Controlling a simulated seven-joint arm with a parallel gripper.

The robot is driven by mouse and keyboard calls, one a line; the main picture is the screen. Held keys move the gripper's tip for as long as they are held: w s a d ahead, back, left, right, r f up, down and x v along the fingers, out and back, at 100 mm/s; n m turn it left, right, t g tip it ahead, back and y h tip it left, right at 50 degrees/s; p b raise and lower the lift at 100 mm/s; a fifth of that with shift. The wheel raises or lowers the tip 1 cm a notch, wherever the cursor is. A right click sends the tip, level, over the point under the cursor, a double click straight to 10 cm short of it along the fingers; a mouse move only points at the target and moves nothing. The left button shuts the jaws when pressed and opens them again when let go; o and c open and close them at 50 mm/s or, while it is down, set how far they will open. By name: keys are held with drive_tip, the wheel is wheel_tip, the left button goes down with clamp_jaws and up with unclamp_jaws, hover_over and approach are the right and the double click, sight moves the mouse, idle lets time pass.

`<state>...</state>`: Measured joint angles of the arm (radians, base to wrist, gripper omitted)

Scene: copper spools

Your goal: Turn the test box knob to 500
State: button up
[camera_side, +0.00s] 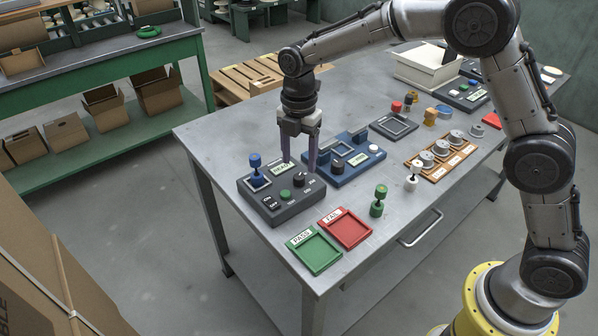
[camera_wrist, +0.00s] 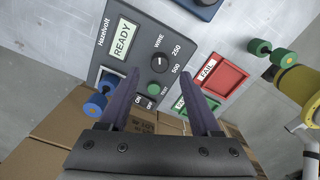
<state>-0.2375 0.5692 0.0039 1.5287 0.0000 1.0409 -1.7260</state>
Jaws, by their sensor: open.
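The test box (camera_side: 282,213) is a dark grey unit near the table's left end. In the wrist view the test box (camera_wrist: 125,72) shows a lit READY display (camera_wrist: 123,40) and a black knob (camera_wrist: 160,62) marked WIRE, with 250 and 500 beside it. The knob's pointer is too small to read surely. In the side view the knob (camera_side: 299,181) is below my gripper (camera_side: 299,166). My gripper (camera_wrist: 162,66) is open and empty, its fingers on either side of the knob, apparently above it. A green TEST button (camera_wrist: 154,89) is close by.
A blue spool (camera_side: 256,171) stands on the test box's left part. Green PASS (camera_side: 318,268) and red FAIL (camera_side: 371,235) trays lie in front. A blue device (camera_side: 345,176) sits close behind. A green spool (camera_side: 378,201) stands right of the trays.

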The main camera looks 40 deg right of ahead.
sight(299, 176)
drive_tip(key=shift+f, duration=2.4)
clamp_jaws()
